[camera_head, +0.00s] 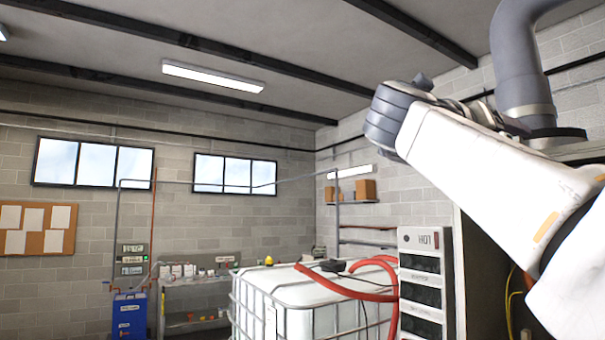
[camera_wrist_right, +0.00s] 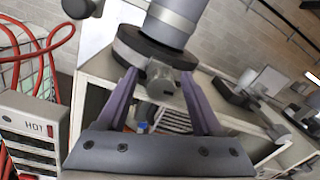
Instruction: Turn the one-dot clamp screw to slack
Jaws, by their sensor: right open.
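A grey flue pipe (camera_head: 524,70) comes down at the upper right of the head view, onto a dark collar (camera_head: 560,138). In the right wrist view the pipe (camera_wrist_right: 178,20) meets a thick dark clamp band (camera_wrist_right: 148,48). A small grey clamp screw piece (camera_wrist_right: 165,82) sticks out from the band. My right gripper (camera_wrist_right: 160,80) is open, with one finger on each side of this screw piece; whether they touch it I cannot tell. No dot mark is legible. In the head view my right arm largely hides the gripper. My left gripper is not in view.
A white cabinet marked HOT (camera_head: 420,270) stands below my arm, and it also shows in the right wrist view (camera_wrist_right: 40,130). A white caged tank (camera_head: 300,310) with red hoses (camera_head: 345,288) is left of it. More grey fittings (camera_wrist_right: 235,90) lie right of the band.

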